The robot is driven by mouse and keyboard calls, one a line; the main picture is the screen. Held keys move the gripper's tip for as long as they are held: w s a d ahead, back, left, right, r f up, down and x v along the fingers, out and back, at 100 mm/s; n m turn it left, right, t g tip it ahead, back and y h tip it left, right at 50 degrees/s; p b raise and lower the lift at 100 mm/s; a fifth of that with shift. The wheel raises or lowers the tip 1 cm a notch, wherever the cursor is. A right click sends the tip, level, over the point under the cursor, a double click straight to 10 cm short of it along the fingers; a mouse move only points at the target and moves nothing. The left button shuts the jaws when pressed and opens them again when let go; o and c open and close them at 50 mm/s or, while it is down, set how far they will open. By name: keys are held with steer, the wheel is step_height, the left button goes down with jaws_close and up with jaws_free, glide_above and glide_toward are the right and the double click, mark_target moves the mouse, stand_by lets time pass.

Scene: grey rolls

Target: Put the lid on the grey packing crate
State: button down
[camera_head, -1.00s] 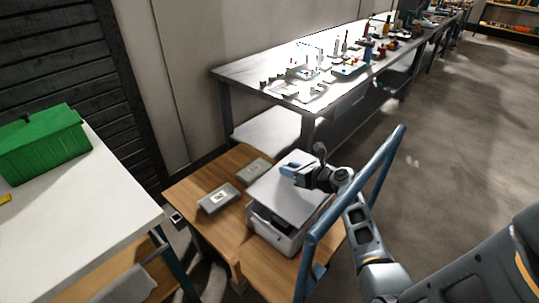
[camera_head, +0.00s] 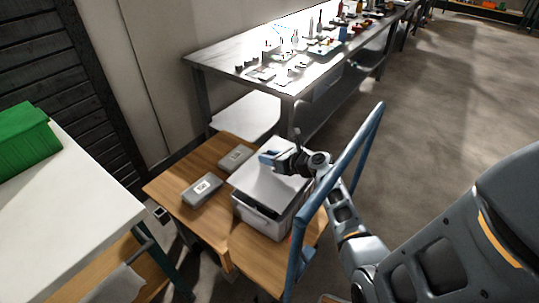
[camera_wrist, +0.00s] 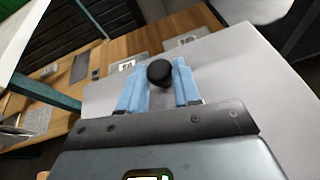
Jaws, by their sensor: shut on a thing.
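The grey packing crate (camera_head: 262,216) stands on a wooden surface, partly hidden by my arm and the blue frame. The flat light-grey lid (camera_head: 262,186) is over the top of the crate; whether it sits flush all round I cannot tell. In the wrist view the lid (camera_wrist: 235,75) fills much of the picture. Its round black knob (camera_wrist: 159,72) is between the two blue fingers of my gripper (camera_wrist: 159,80). In the head view my gripper (camera_head: 270,158) is at the lid's upper part, shut on the knob.
Two small grey boxes, one nearer (camera_head: 202,189) and one farther (camera_head: 236,158), lie left of the crate on the wooden top (camera_head: 165,186). A blue upright frame (camera_head: 345,165) is close on the right. A white table (camera_head: 75,205) with a green box (camera_head: 25,142) stands left, a cluttered metal bench (camera_head: 215,62) behind.

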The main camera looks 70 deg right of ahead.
mark_target(270, 170)
steer(key=shift+f+b, duration=1.85)
steer(key=shift+f, duration=1.2)
steer(key=c, duration=0.7)
jaws_free()
steer(key=shift+p+v, duration=0.3)
steer(key=shift+v, duration=3.6)
